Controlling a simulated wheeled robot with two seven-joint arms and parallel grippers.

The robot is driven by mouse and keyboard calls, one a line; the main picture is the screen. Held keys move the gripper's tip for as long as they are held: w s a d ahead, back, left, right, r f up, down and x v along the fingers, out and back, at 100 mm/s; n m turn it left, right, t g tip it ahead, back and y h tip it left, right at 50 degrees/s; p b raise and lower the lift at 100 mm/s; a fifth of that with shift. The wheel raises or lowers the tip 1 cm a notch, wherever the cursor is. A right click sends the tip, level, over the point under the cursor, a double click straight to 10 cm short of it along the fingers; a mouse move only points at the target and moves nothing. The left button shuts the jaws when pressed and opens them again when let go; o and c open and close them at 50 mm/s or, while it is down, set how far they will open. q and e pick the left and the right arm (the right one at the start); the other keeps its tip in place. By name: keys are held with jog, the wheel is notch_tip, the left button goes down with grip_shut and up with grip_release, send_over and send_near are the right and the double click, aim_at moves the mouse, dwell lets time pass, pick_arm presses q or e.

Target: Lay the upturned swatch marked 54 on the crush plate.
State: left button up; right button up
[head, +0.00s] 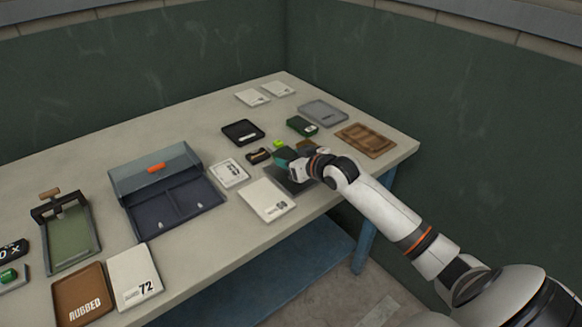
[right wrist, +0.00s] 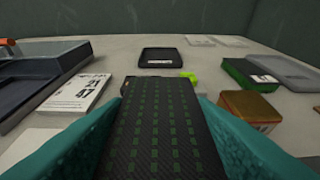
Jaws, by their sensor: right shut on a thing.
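My right gripper (head: 292,160) is above the table's right part, with teal fingers in the right wrist view (right wrist: 160,105). It is shut on a dark, flat swatch (right wrist: 160,135) with rows of small green marks on the face I see. The swatch shows as a dark patch under the gripper in the head view (head: 292,182). I cannot read a 54 on it. I cannot tell for sure which thing is the crush plate; a frame with a green bed and a crossbar handle (head: 74,238) stands at the left. My left gripper is not in view.
A white card (head: 266,200) lies left of the gripper. A black tray (head: 242,132), a green box (head: 302,126), a grey tray (head: 323,112) and a brown mat (head: 366,140) lie beyond it.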

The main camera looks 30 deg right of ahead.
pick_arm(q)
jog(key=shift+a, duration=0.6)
pick_arm(e)
jog(key=shift+f, duration=1.4)
jog(key=shift+f, duration=0.1)
jog(key=o, duration=0.9)
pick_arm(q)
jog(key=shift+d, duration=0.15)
pick_arm(e)
jog(key=shift+o, duration=0.2)
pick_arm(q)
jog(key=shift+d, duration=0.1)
pick_arm(e)
jog(key=shift+s+r, duration=0.2)
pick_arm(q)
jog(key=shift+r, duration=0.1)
pick_arm(e)
jog(key=v, duration=1.1)
jog(key=shift+s+r, duration=0.15)
jog(key=shift+s, duration=0.1)
